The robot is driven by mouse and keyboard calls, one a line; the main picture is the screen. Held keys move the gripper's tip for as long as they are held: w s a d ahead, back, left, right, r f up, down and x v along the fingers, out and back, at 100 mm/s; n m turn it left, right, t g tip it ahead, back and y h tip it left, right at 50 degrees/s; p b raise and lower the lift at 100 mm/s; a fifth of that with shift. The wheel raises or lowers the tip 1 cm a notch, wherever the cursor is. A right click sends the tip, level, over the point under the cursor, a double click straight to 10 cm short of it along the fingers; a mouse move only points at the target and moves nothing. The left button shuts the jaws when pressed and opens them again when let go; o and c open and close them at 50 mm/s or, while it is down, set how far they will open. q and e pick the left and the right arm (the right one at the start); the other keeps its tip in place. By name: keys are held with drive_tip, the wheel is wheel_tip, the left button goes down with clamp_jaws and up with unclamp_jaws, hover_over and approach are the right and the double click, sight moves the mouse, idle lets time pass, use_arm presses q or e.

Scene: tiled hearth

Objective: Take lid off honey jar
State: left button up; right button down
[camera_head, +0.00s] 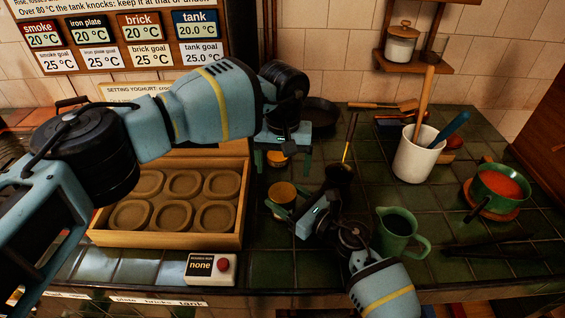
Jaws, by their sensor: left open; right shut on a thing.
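A small jar with an amber-brown round top (282,193), which looks like the honey jar, stands on the dark green tiles right of the wooden tray. My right gripper (290,203) is shut on it, one finger on each side. I cannot tell whether the amber top is a lid or honey. My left gripper (282,163) is open behind and above that jar, its fingers pointing down. A second small amber-topped thing (277,158) shows between the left fingers, partly hidden; I cannot tell whether it is a lid or another jar.
A wooden tray with several round hollows (243,220) lies at left. A dark cup (340,172), a green jug (396,230) and a white utensil crock (416,155) stand to the right. A green pan (497,184) holds something red.

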sight(283, 192)
use_arm(q)
drive_tip(key=m, duration=0.3)
drive_tip(key=shift+f, duration=0.15)
drive_tip(key=shift+f, duration=3.9)
drive_tip(key=c, duration=0.9)
drive_tip(key=o, duration=1)
